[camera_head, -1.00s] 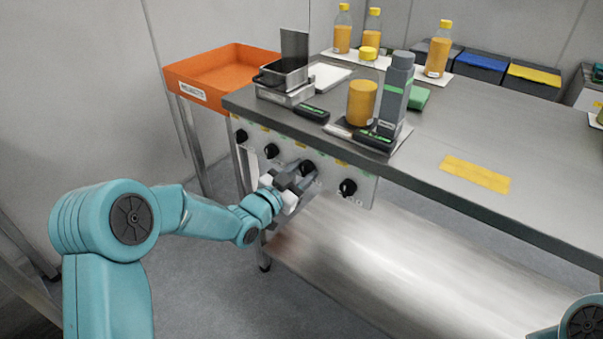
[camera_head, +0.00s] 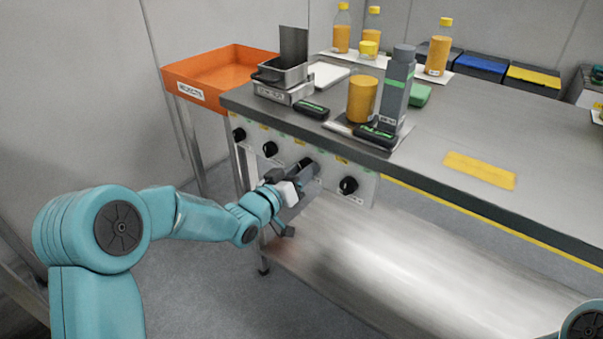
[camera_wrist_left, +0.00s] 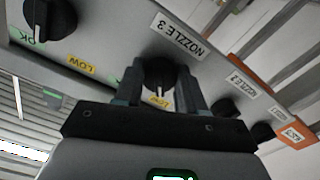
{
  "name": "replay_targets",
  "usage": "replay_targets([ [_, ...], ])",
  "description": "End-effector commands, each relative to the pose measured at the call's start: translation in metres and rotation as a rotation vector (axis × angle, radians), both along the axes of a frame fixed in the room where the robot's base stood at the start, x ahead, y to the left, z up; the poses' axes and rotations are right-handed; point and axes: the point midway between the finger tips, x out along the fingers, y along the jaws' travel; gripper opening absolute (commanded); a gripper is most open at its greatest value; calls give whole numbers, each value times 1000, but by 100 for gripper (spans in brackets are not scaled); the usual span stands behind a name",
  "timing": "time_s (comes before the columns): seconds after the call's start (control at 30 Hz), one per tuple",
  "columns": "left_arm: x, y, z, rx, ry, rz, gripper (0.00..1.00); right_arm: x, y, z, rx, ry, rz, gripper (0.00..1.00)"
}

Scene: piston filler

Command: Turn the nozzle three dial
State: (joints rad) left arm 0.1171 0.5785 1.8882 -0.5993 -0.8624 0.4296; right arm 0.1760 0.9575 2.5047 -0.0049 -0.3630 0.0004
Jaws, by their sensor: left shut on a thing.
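The nozzle three dial (camera_wrist_left: 160,74) is a round black knob with a white pointer mark, beside its "NOZZLE 3" label (camera_wrist_left: 180,36). In the wrist view the mark points towards a yellow "LOW" label. My left gripper (camera_wrist_left: 158,82) has one finger on each side of the knob and is shut on it. In the head view my left gripper (camera_head: 304,174) is at the third knob from the left on the panel under the bench edge, hiding most of it. My right gripper is out of view.
Neighbouring black dials sit close by: one to the right (camera_head: 348,185) and two to the left (camera_head: 270,149). Above is the steel bench top (camera_head: 440,125) with an orange cup (camera_head: 362,99) and a grey column (camera_head: 397,88). A lower shelf (camera_head: 400,255) lies beneath.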

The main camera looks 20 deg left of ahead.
Motion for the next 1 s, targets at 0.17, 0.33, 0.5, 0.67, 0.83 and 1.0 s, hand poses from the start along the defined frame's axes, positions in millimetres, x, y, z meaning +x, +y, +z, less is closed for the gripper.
replay_targets([
  [0.17,-1,-1,-1,-75,30,-1,9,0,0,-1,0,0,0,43],
  [0.33,-1,-1,-1,-116,46,-2,9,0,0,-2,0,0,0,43],
  [0.5,-1,-1,-1,-132,52,-1,9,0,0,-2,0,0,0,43],
  [0.67,-1,-1,-1,-134,53,-1,9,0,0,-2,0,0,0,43],
  [0.83,-1,-1,-1,-134,53,-1,9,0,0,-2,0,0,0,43],
  [1.0,-1,-1,-1,-133,52,0,65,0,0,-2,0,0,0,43],
])
